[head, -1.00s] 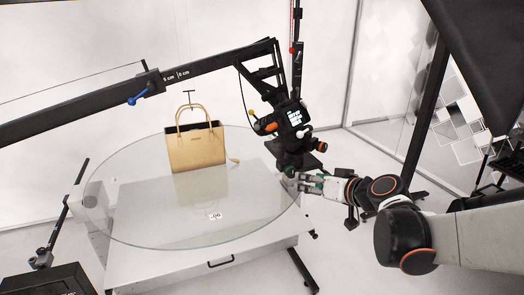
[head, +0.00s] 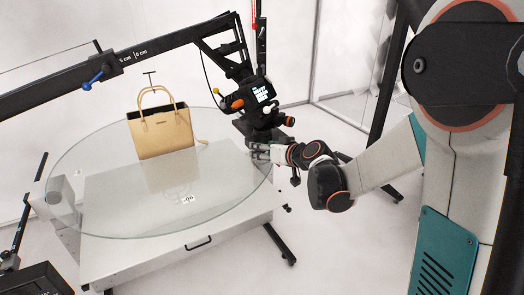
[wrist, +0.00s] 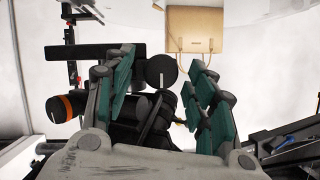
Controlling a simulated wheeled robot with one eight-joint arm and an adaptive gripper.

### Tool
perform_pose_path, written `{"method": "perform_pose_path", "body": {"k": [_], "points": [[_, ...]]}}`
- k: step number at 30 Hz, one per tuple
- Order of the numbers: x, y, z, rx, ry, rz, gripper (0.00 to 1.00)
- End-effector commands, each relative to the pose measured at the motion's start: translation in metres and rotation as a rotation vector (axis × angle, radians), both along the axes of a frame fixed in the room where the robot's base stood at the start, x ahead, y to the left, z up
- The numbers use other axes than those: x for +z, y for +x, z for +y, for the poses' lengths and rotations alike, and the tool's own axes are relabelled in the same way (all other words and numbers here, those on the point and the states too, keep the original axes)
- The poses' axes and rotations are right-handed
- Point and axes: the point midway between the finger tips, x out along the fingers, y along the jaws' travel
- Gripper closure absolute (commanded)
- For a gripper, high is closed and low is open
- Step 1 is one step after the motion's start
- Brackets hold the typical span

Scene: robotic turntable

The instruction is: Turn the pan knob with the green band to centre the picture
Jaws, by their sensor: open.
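The camera rig (head: 258,92) hangs from the boom above the right edge of the glass turntable. My gripper (head: 259,152) is just below it in the head view. In the wrist view my gripper (wrist: 159,76) is open, with teal-padded fingers on either side of a round black knob (wrist: 161,71) bearing a white line. I cannot tell whether the pads touch it. No green band is clearly visible on this knob. Another black knob with an orange band (wrist: 66,105) lies to the left, outside the fingers. The picture on the rig's small screen (head: 264,94) is too small to read.
A tan handbag (head: 161,133) stands on the glass turntable (head: 105,220), over a white cabinet (head: 150,250). A black boom (head: 150,50) crosses from the left to the rig. Floor is open to the right of the cabinet.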

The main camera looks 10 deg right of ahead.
Motion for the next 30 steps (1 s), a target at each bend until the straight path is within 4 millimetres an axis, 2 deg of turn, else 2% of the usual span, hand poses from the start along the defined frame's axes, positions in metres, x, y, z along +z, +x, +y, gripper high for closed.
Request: {"method": "perform_pose_path", "body": {"k": [4,14,18,20,30], "points": [[-0.0044,0.0098,0.0042,0.001,0.000,0.000,0.49],[-0.0051,0.0120,0.0049,0.000,0.000,0.000,0.49],[-0.0052,0.0119,0.0048,0.000,0.000,0.000,0.81],[-0.0051,0.0119,0.0048,0.000,0.000,0.000,0.93],[-0.0058,0.0119,0.0041,0.000,0.028,0.008,0.93]]}}
